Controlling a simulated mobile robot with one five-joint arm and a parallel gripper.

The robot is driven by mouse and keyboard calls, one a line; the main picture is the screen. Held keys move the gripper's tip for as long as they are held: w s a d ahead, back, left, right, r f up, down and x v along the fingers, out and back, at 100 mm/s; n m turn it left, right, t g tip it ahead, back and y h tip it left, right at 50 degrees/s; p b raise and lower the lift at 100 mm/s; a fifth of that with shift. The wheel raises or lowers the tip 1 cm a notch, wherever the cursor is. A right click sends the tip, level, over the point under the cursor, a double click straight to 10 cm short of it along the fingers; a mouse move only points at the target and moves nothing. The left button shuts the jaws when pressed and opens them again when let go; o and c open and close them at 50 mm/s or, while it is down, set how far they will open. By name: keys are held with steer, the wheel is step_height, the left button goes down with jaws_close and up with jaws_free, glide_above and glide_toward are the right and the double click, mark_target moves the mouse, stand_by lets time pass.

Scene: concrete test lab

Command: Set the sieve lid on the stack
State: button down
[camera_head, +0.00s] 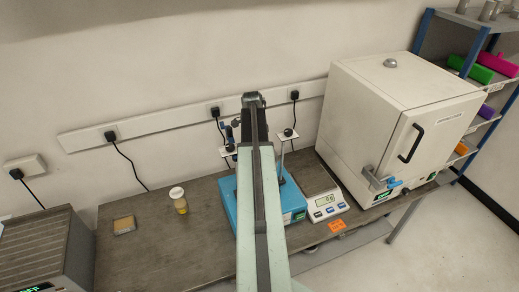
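A blue machine (293,203) with thin upright rods and small white plates (289,133) stands on the bench; it looks like the sieve shaker. My long pale arm reaches up the middle of the view and covers most of the machine. I cannot make out the sieve stack or the sieve lid; the arm may hide them. My gripper's fingers are not visible, so I cannot see whether they hold anything.
A digital balance (322,205) and a white oven (390,125) stand right of the machine. A small jar (178,202) and a tan square block (124,225) sit on the grey bench (150,255) to the left. A ribbed grey unit (40,250) stands far left.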

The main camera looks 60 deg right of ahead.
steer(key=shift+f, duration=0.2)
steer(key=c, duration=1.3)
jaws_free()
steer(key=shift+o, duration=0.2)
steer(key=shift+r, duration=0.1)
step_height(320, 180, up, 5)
steer(key=p, duration=0.4)
steer(key=shift+p, duration=0.4)
